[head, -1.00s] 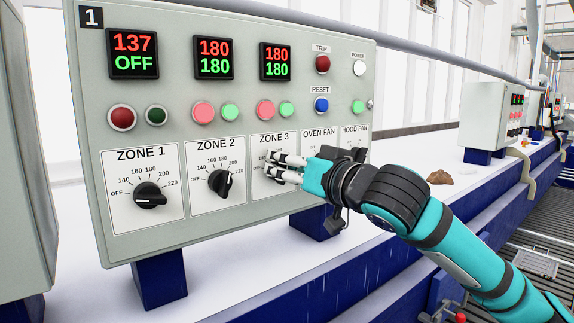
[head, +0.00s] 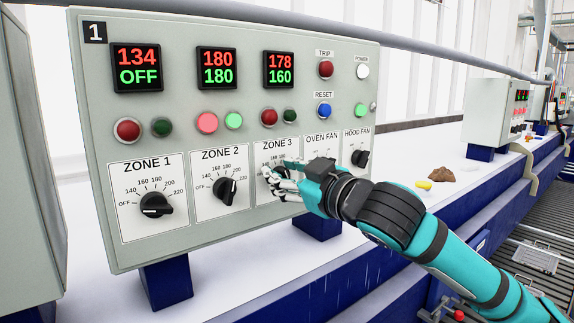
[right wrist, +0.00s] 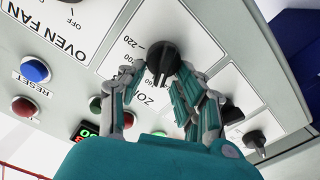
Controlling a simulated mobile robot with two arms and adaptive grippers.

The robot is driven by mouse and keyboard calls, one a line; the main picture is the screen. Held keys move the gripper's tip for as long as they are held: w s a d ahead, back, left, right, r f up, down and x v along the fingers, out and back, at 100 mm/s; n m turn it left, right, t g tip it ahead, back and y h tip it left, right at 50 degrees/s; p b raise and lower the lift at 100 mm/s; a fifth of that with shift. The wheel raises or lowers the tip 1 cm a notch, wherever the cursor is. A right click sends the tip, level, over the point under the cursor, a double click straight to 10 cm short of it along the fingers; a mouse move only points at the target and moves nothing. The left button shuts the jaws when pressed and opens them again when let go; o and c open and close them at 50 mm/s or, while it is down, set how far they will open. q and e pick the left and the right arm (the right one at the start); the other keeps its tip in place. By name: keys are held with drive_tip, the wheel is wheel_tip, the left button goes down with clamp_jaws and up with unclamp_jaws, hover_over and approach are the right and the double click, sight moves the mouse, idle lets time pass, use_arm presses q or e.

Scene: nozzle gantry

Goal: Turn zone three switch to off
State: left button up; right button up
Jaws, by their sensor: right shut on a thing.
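The zone 3 switch is a black knob on a white plate marked ZONE 3 (head: 277,144), mostly hidden by my right gripper (head: 272,180) in the head view. In the right wrist view the knob (right wrist: 162,55) shows between the fingertips. My right gripper is shut on this knob. The zone 3 display (head: 278,69) reads 178 in red over 160 in green. The red lamp (head: 269,117) and green lamp (head: 289,117) under it are dark. My left gripper is not in view.
To the left are the zone 2 knob (head: 225,189) and zone 1 knob (head: 156,205). The hood fan knob (head: 360,158) is to the right; my arm passes in front of the panel's lower right. A brown lump (head: 441,175) and a yellow piece (head: 424,185) lie on the white surface.

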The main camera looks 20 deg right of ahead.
drive_tip(key=n+p, duration=0.1)
drive_tip(key=n, duration=0.1)
drive_tip(key=shift+a+n, duration=0.1)
drive_tip(key=shift+n, duration=0.3)
drive_tip(key=shift+a+f+n, duration=0.1)
drive_tip(key=shift+n, duration=0.8)
drive_tip(key=n, duration=0.5)
drive_tip(key=shift+s+a+f, duration=0.15)
drive_tip(key=shift+f, duration=0.15)
drive_tip(key=shift+n, duration=0.3)
drive_tip(key=o, duration=1.2)
drive_tip(key=shift+f, duration=0.1)
drive_tip(key=shift+c, duration=0.2)
drive_tip(key=v, duration=0.7)
drive_tip(key=shift+s, duration=0.2)
